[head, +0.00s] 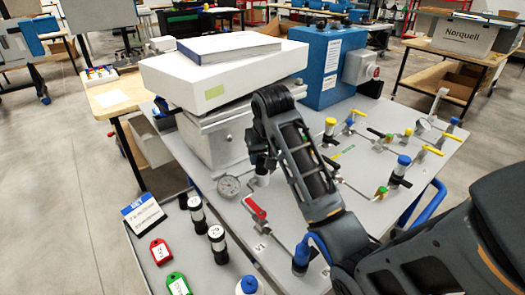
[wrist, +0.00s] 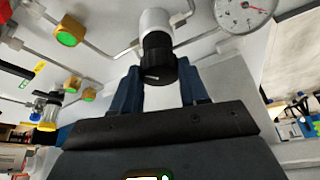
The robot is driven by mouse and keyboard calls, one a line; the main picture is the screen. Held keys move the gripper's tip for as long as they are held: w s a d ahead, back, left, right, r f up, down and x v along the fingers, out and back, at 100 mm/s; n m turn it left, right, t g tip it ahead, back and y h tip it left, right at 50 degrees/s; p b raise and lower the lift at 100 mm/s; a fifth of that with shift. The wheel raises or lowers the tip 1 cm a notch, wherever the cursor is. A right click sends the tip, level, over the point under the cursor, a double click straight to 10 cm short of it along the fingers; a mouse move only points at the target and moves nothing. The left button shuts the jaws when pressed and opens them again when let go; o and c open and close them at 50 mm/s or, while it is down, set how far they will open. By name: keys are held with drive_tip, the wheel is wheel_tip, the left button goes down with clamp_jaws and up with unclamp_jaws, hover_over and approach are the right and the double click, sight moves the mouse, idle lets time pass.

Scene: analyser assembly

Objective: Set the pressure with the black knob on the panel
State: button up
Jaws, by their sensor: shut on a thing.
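The black knob (wrist: 158,67) sits on the end of a white cylindrical body (wrist: 157,24), which also shows under my gripper in the head view (head: 262,179). My gripper (wrist: 161,84) has its blue fingers on either side of the knob and is shut on it. A white line shows on the knob's face. In the head view my gripper (head: 262,163) is over the panel (head: 330,215) and hides the knob. A round dial gauge (head: 229,186) is just left of it. The gauge also shows in the wrist view (wrist: 244,12) with a red needle; its reading is too small to tell.
A red-handled valve (head: 256,208) and a blue-topped fitting (head: 302,254) are in front of my gripper. A grey block under a white slab (head: 215,85) stands close behind. Several coloured valves and pipes fill the panel's right side. Two black-and-white cylinders (head: 217,243) stand at front left.

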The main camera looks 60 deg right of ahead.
drive_tip(key=shift+a+r+m+p, duration=0.1)
drive_tip(key=shift+r+m+p, duration=0.1)
drive_tip(key=shift+m+p, duration=0.45)
drive_tip(key=shift+f+m+g+h, duration=0.15)
drive_tip(key=shift+m+g+h, duration=0.15)
drive_tip(key=shift+m+h, duration=0.1)
drive_tip(key=o, duration=1.1)
drive_tip(key=shift+c, duration=0.2)
drive_tip(key=v, duration=0.7)
drive_tip(key=shift+r, duration=0.35)
